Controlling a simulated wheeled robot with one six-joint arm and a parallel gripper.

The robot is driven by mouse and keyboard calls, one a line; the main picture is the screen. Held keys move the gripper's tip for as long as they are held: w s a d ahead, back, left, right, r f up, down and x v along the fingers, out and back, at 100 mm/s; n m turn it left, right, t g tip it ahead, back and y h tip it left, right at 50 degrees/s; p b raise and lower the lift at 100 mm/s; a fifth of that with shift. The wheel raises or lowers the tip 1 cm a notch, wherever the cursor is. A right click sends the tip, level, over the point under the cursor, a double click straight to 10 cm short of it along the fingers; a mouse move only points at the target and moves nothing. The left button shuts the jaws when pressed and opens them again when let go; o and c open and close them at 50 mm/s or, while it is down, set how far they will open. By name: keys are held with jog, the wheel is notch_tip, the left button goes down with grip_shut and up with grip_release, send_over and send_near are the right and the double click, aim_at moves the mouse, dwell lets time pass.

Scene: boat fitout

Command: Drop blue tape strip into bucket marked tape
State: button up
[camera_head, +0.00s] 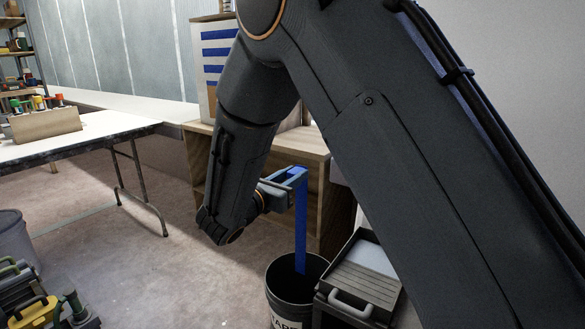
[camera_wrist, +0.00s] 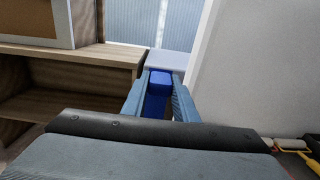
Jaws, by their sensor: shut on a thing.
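A blue tape strip (camera_head: 301,225) hangs down from my gripper (camera_head: 291,178) in the head view. My gripper is shut on the strip near its top end. The strip's lower end is over the mouth of a black bucket (camera_head: 287,305), and the bucket's near rim does not cover it. The bucket has a white label, partly cut off at the bottom edge, with letters that look like "TAPE". In the wrist view the blue strip (camera_wrist: 157,95) shows between the two fingers (camera_wrist: 158,92). The bucket is not visible in the wrist view.
A dark case with a grey handle (camera_head: 352,303) stands right beside the bucket. A wooden cabinet (camera_head: 305,142) with a board bearing blue strips (camera_head: 219,52) is behind. A white folding table (camera_head: 90,135) stands left. Open floor (camera_head: 180,270) lies left of the bucket.

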aim_at(299, 257)
jog(key=shift+w+f, duration=0.1)
jog(key=shift+f, duration=0.25)
notch_tip(299, 257, down, 30)
jog(key=b, duration=2.5)
jog(key=shift+a+f, duration=0.1)
jog(key=shift+a, duration=0.05)
jog(key=o, duration=1.8)
jog(key=shift+s, duration=0.2)
jog(key=shift+p+v, duration=1.75)
jog(key=shift+v, duration=1.9)
